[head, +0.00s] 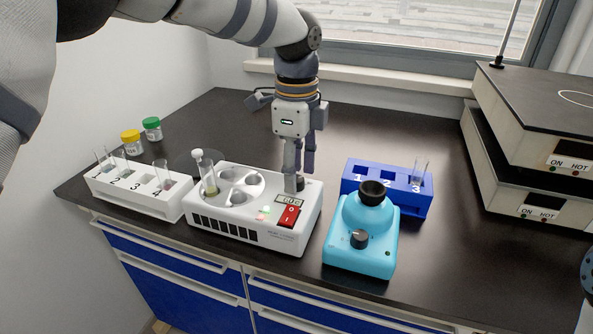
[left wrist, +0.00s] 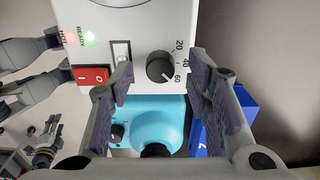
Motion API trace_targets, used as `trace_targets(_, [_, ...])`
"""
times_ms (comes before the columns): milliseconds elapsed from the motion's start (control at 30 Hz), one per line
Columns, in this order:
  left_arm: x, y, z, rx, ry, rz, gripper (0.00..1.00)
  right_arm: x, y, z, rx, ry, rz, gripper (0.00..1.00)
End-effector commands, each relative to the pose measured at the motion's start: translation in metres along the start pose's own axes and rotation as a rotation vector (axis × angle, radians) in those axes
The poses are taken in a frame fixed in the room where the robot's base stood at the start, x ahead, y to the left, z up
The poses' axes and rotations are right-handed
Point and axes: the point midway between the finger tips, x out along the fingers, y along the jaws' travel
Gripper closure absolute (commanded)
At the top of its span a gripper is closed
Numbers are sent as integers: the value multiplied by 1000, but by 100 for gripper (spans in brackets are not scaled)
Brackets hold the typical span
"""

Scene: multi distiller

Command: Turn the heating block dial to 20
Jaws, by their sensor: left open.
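The white heating block (head: 225,228) stands near the front of the dark bench. Its black dial (left wrist: 160,67) shows in the left wrist view, beside the printed marks 20, 40 and 60. A light pointer mark on the dial seems to face the 60 side. My left gripper (head: 298,182) points down over the block's right end and partly hides the dial in the head view. In the left wrist view its open fingers (left wrist: 162,86) stand on either side of the dial, with gaps visible. My right gripper is not in view.
A turquoise mixer (head: 345,258) stands right of the block, with a blue tube rack (head: 412,205) behind it. A white tube rack (head: 150,205) stands to the left. A red switch (head: 289,216) sits near the dial. Hot plates (head: 520,190) are stacked at right.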

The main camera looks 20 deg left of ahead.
Motion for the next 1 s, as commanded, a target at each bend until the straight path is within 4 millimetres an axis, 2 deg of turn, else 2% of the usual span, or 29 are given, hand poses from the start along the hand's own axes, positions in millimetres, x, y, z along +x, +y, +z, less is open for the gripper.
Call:
trace_targets(100, [8,0,0,-1,0,0,55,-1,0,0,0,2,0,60])
trace_targets(333, [9,0,0,-1,0,0,55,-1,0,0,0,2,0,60])
trace_targets(367, [9,0,0,-1,0,0,60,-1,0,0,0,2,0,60])
trace_targets(533, [9,0,0,0,0,0,98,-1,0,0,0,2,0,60])
trace_targets(567, [9,0,0,0,0,0,100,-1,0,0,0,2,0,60])
trace_targets(833, [8,0,0,-20,-1,-1,100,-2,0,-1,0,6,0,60])
trace_targets(1000, [7,0,0,-92,-1,-2,100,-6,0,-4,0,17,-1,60])
